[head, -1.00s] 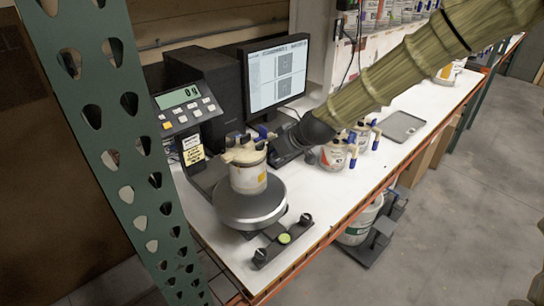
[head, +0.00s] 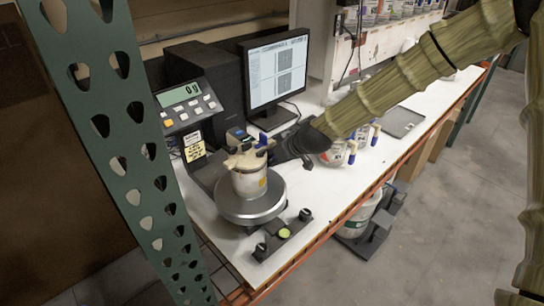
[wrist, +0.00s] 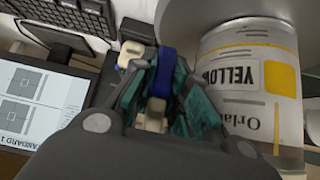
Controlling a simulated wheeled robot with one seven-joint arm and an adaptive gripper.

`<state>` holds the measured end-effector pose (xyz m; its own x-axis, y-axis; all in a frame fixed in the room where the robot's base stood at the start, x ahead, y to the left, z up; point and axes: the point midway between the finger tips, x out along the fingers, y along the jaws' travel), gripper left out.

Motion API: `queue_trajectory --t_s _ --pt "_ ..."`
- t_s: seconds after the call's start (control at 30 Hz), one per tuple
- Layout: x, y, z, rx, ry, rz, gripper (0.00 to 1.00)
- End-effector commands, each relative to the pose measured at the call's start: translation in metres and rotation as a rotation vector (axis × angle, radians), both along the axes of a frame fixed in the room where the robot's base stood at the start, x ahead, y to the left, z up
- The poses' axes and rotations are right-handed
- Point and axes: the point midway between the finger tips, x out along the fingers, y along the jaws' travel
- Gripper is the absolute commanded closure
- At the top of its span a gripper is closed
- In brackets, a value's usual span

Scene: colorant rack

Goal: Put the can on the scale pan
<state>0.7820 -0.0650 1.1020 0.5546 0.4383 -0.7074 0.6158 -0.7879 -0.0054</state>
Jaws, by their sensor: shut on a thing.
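The can (head: 249,184) is pale with a yellow mark and a cream lid with blue parts. It is upright over the grey round scale pan (head: 250,213); I cannot tell whether it rests on it or hangs just above. My gripper (head: 268,150) comes in from the right at lid height. In the wrist view my gripper (wrist: 158,95) is shut around a blue and cream piece of the can's lid or handle. The can (wrist: 250,85) shows its YELLOW label at the right there, beside the grey rim of the pan (wrist: 185,15).
The scale display (head: 188,97) and a monitor (head: 275,75) stand behind the pan. A black bar with knobs (head: 283,234) lies in front. Other cans (head: 340,150) stand to the right. A green perforated post (head: 125,150) rises at the left.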

Motion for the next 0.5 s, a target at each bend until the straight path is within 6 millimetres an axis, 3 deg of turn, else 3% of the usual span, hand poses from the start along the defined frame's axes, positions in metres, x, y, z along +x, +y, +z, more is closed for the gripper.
queue_trajectory --t_s 0.1,0.13,0.23,0.5 --pt "0.0002 0.0002 -0.0018 0.001 -0.001 0.0 1.0" --pt "0.0 0.0 -0.0018 0.0 0.0 0.0 0.81" --pt "-0.0001 0.0 -0.0015 0.0 0.0 0.0 0.63" --pt "-0.0002 0.0001 -0.0012 0.0 0.0 0.0 0.63"
